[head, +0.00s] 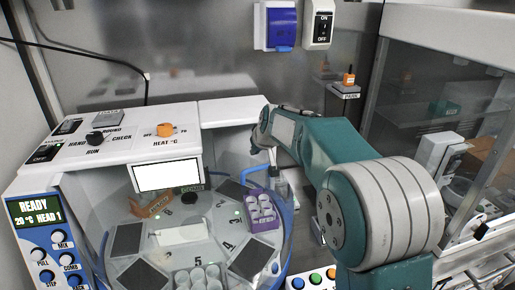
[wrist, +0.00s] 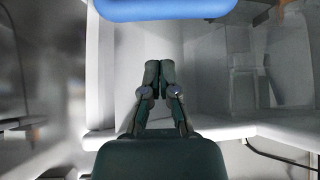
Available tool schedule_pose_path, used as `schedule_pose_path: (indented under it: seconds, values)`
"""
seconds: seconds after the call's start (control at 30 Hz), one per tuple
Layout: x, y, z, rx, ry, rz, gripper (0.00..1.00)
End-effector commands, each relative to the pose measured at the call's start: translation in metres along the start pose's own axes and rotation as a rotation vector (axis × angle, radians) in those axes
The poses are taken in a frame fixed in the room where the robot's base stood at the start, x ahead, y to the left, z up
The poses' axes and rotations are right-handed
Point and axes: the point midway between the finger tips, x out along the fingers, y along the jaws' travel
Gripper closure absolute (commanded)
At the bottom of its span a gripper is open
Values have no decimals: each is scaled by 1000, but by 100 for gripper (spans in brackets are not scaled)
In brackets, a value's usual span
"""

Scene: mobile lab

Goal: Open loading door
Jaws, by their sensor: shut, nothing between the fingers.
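The white machine (head: 115,140) stands at the left. Its rounded bay with numbered stations sits behind what looks like a clear cover with blue edging (head: 287,215); I cannot tell for sure which part is the loading door. My gripper (wrist: 158,68) is shut and empty in the wrist view, its fingertips together. A blue rounded bar (wrist: 165,8) crosses the top of the wrist view, beyond the fingertips and apart from them in the picture. In the head view my arm reaches left to the bay's right side, and the gripper is small and partly hidden there.
Inside the bay are a purple rack (head: 262,218) with white tubes and several dark plates. Coloured buttons (head: 315,278) sit at the front. A glass-fronted cabinet (head: 450,110) stands at the right. A blue box (head: 281,26) and an ON/OFF switch (head: 318,25) hang on the back wall.

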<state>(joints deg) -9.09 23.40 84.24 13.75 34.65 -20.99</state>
Motion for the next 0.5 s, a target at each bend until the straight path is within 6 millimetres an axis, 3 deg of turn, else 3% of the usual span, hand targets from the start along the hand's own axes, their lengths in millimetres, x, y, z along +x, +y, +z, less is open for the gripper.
schedule_pose_path:
  seconds: [0.33,0.5]
  values:
    - [49,-1,0,-1,-1,0,100]
    - [35,0,14,0,2,0,100]
